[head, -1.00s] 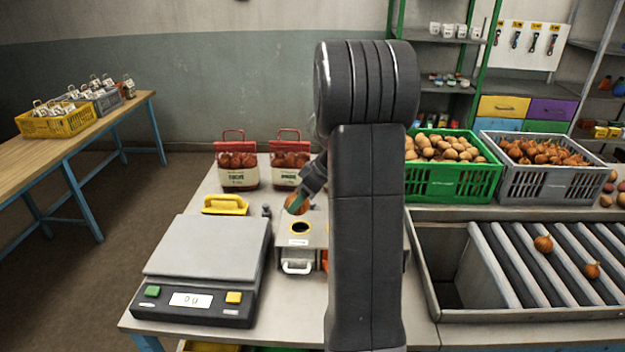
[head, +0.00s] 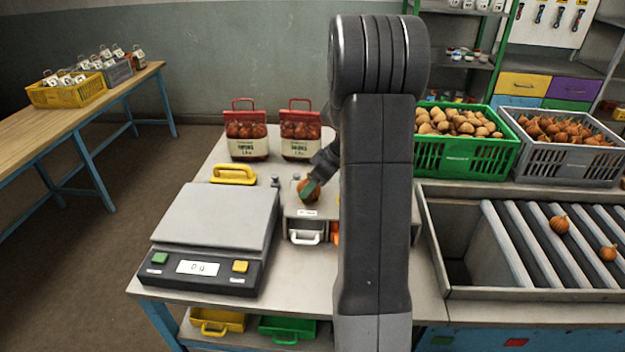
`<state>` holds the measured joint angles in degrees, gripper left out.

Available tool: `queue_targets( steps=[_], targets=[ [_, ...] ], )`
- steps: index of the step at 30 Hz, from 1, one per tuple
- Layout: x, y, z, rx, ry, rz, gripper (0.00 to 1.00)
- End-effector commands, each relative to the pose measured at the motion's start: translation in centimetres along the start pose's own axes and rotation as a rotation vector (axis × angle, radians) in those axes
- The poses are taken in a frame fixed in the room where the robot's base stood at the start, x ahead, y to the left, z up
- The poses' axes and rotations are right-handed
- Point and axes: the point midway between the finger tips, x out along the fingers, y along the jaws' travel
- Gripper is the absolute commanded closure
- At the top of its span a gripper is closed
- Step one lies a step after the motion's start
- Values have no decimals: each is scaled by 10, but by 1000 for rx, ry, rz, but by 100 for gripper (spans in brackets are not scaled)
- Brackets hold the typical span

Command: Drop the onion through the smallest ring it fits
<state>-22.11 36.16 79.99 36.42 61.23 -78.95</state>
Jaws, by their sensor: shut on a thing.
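My gripper (head: 312,189) is shut on an onion (head: 303,193), orange-brown and round. It holds the onion over the left end of a grey ring box (head: 299,212) in the middle of the table. The onion covers the ring at that end, so I cannot tell whether it touches the rim. My own arm hides the middle of the box and any other rings; a bit of orange shows beside the arm.
A scale (head: 215,222) stands left of the box, a yellow-handled item (head: 233,174) behind it. Two red-topped sacks (head: 246,135) stand at the back. At right are a roller tray (head: 470,292) with two onions, a green potato crate (head: 465,158) and a grey onion crate (head: 560,160).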

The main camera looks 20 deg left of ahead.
Motion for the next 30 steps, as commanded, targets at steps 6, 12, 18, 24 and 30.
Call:
queue_targets(
  steps=[6,12,18,24,30],
  targets=[
    [5,1,3,-1,1,1,68],
    [4,1,3,-1,1,1,36],
    [4,1,3,-1,0,1,17],
    [4,1,3,-1,0,1,17],
    [-18,2,3,-2,2,5,17]
  ],
)
